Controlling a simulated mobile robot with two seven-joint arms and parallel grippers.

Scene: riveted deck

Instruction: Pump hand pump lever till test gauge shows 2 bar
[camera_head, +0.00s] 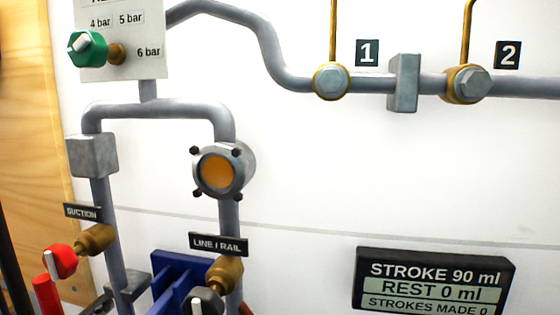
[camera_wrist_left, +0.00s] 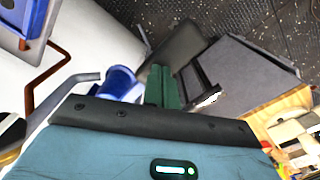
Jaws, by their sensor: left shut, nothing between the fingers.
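My left gripper (camera_wrist_left: 162,86) shows in the left wrist view, its green fingers together with nothing between them. It does not show in the head view, and my right gripper is in neither view. I cannot make out the hand pump lever or the test gauge in either view. A sign (camera_head: 433,283) in the head view reads stroke 90 ml, rest 0 ml, strokes made 0. A green knob (camera_head: 87,48) sits on a plate (camera_head: 130,20) marked 4, 5 and 6 bar. A blue cylinder (camera_wrist_left: 120,82) lies left of my fingers in the left wrist view.
A red-handled valve (camera_head: 62,262) is under the suction label (camera_head: 82,212). A grey-handled valve (camera_head: 205,300) is under the line/rail label (camera_head: 218,244). A blue bracket (camera_head: 172,277) stands between the pipes.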

